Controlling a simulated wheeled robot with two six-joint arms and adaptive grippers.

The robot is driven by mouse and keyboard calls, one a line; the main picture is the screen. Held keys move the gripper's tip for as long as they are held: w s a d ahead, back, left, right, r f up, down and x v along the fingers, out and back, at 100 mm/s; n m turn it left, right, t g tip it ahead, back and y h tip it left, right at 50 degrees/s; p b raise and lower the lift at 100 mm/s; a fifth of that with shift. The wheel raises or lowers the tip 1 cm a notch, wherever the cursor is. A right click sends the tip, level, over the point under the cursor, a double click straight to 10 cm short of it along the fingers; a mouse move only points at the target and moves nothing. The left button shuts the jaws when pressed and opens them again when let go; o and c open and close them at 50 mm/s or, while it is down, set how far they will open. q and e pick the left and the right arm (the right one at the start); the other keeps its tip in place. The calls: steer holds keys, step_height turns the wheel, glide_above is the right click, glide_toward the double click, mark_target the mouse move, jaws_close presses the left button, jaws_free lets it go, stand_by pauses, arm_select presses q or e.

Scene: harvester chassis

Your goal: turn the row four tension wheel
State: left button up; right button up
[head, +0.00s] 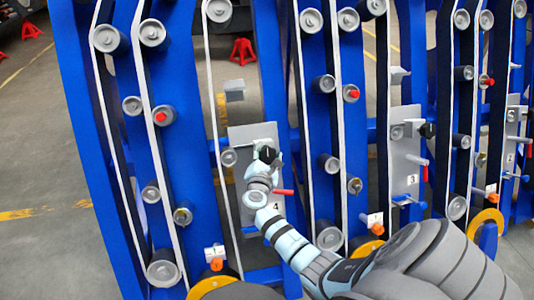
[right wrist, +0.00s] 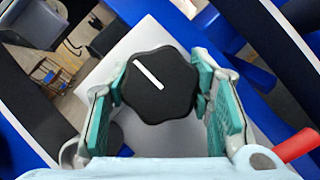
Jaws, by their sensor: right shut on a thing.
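The row four tension wheel (right wrist: 158,88) is a black lobed knob with a white line on its face. In the right wrist view the line slants from upper left to lower right. In the head view the wheel (head: 267,154) sits on the grey plate (head: 240,137) marked 4. My right gripper (right wrist: 160,95) has its teal-padded fingers on both sides of the wheel and is shut on it. In the head view my right gripper (head: 264,165) partly covers the plate. My left gripper is not in view.
A red handle (head: 284,192) sticks out just right of my right gripper. Blue uprights with white belts and grey rollers (head: 162,272) stand on both sides. Plate 3 (head: 408,150), with its own black knob (head: 428,130), is to the right. Open floor lies at the left.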

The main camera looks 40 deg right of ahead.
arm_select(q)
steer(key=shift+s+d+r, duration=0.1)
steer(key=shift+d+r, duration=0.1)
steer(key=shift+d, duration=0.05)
arm_select(e)
steer(key=shift+m+g, duration=0.5)
steer(key=shift+m, duration=0.5)
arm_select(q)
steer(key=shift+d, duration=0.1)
arm_select(e)
steer(key=o, duration=1.2)
steer(key=shift+a, duration=0.1)
steer(key=shift+c, duration=0.2)
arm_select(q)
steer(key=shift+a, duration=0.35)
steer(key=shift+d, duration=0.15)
arm_select(e)
steer(key=v, duration=1.2)
